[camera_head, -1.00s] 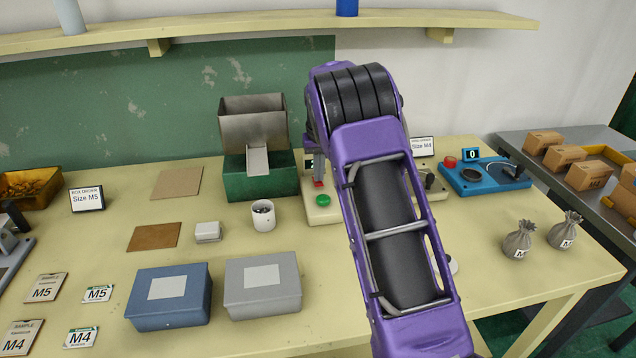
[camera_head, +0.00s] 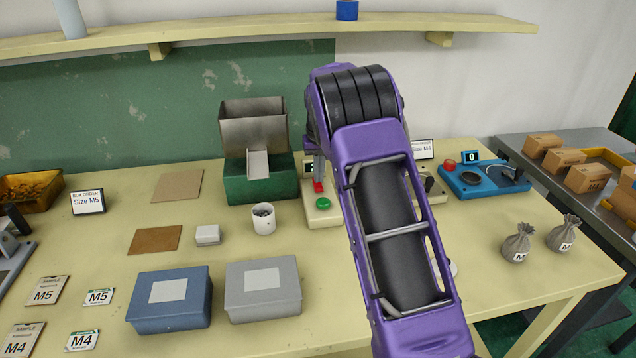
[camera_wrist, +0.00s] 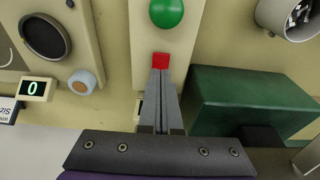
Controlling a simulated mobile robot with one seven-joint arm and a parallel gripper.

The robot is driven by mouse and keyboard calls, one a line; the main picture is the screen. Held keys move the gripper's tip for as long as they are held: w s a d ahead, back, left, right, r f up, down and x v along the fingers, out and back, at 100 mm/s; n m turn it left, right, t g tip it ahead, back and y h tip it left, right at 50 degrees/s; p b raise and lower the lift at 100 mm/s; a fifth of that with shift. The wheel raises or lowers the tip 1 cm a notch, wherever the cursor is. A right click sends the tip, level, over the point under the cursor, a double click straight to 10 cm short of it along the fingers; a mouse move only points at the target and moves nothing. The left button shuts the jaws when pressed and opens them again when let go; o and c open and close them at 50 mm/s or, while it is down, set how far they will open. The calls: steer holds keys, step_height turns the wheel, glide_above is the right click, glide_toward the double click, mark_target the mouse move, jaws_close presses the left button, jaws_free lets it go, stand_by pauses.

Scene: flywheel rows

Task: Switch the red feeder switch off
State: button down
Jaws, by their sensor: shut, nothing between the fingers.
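The red feeder switch (camera_head: 318,187) is a small red lever on a cream base (camera_head: 312,215), behind a round green button (camera_head: 323,203). In the wrist view the red switch (camera_wrist: 160,61) is a small red block below the green button (camera_wrist: 166,12). My gripper (camera_wrist: 161,72) is shut and empty, with its fingertips at the near edge of the red switch; they overlap it in the picture, and contact cannot be told for sure. In the head view my gripper's fingers (camera_head: 318,174) show just behind the red switch, and my arm hides part of the cream base.
A green feeder (camera_head: 262,184) with a metal hopper stands left of the switch base. A white cup (camera_head: 263,218) of parts stands in front. A blue scale (camera_head: 484,179) reading 0 sits to the right. Blue and grey boxes (camera_head: 168,297) are nearer on the bench.

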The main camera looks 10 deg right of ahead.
mark_target(319, 187)
step_height(319, 187, up, 6)
steer(key=p, duration=0.3)
steer(key=shift+f, duration=0.25)
